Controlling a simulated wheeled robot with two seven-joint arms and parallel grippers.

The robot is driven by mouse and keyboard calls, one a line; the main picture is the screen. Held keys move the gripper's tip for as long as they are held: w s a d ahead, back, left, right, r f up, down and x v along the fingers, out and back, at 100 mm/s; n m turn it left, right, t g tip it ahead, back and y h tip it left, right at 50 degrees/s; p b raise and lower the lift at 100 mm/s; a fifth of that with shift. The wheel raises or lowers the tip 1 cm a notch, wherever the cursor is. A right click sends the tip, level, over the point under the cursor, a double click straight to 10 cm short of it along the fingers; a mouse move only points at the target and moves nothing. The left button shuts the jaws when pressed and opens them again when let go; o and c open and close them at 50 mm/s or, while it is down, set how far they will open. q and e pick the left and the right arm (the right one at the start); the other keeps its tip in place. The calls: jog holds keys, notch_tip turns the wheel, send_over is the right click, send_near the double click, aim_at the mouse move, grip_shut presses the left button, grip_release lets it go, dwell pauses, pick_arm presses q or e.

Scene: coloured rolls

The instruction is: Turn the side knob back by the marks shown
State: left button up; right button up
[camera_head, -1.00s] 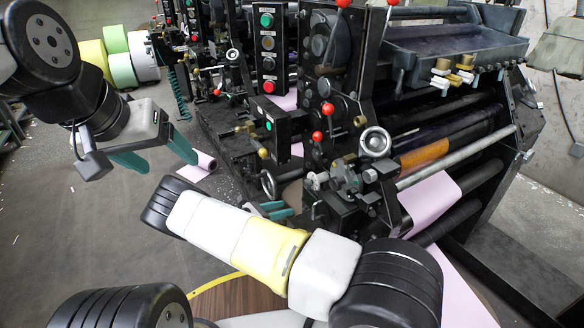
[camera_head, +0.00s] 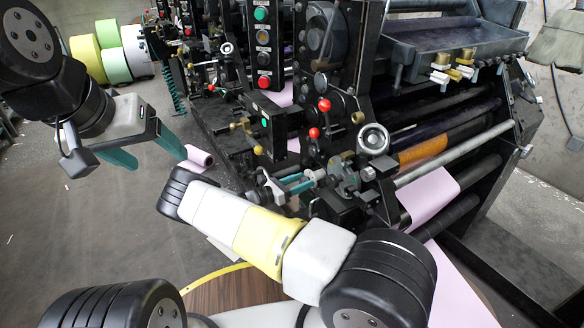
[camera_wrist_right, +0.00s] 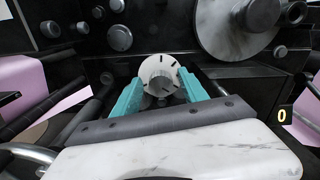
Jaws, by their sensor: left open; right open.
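The side knob (camera_wrist_right: 158,70) shows in the right wrist view as a pale round dial with black marks around a grey centre. My right gripper (camera_wrist_right: 161,94) is open, with one teal finger on each side of the knob's lower part. I cannot tell whether the fingers touch it. In the head view my right gripper (camera_head: 294,184) reaches the machine's near side, just left of a small pale part that seems to be the knob (camera_head: 314,175). My left gripper (camera_head: 150,157) is open and empty, away from the machine.
A silver handwheel (camera_head: 373,138) is just above and right of the knob. A control box with coloured buttons (camera_head: 264,45) and red-tipped levers stand above. Pink web (camera_head: 430,197) runs through the rollers. Coloured rolls (camera_head: 112,52) stand at the back left. The left floor is mostly clear.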

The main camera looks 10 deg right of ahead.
grip_shut()
jog(key=shift+m, duration=0.3)
jog(key=m, duration=0.3)
jog(key=shift+m, duration=1.9)
grip_release()
